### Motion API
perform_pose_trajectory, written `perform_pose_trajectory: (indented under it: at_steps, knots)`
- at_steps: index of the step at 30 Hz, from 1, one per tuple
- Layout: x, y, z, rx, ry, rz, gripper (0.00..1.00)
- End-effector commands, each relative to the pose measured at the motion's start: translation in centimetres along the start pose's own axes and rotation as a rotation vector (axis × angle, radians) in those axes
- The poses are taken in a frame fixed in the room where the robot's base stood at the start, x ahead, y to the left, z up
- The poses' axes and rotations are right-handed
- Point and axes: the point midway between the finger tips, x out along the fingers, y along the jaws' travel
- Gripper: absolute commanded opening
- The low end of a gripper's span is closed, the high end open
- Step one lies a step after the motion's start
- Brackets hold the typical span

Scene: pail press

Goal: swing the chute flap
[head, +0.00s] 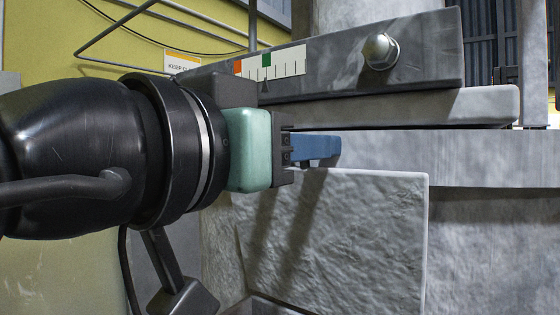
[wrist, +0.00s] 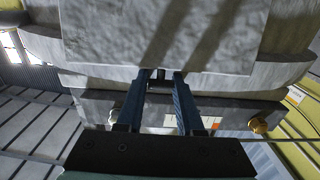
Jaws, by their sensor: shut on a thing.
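The chute flap (head: 345,235) is a rough grey panel below the press's grey ledges in the head view. It fills the upper middle of the wrist view (wrist: 150,35). My gripper (head: 325,148) comes in from the left, its blue fingers at the flap's top edge. In the wrist view the two blue fingers (wrist: 162,75) reach that edge with a small gap between them. A small dark part shows between the tips. The gripper is shut on a part at the flap's edge; the fingers mostly hide it.
A grey beam (head: 425,55) with a bolt (head: 380,50) runs above my gripper. A scale (head: 285,68) with red, white and green patches has a dark pointer under it. A grey ledge (head: 470,105) sits close above the fingers. A yellow wall stands behind at left.

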Motion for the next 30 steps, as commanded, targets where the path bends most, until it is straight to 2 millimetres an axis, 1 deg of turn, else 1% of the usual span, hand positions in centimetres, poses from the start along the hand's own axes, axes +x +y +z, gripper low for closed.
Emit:
perform_pose_trajectory:
  at_steps: [1, 3, 12, 13, 17, 30]
  knots:
    - [0.56, 0.39, 0.21, -0.002, -0.008, 0.011, 0.0]
    - [0.81, 0.5, 0.19, -0.001, -0.009, 0.013, 0.0]
    - [0.82, 0.41, 0.18, 0.001, -0.008, 0.01, 0.0]
    - [0.82, 0.42, 0.17, 0.001, -0.008, 0.011, 0.41]
    - [0.82, 0.45, 0.16, 0.001, -0.008, 0.011, 0.64]
    - [1.02, 0.4, 0.15, 0.001, -0.008, 0.012, 0.65]
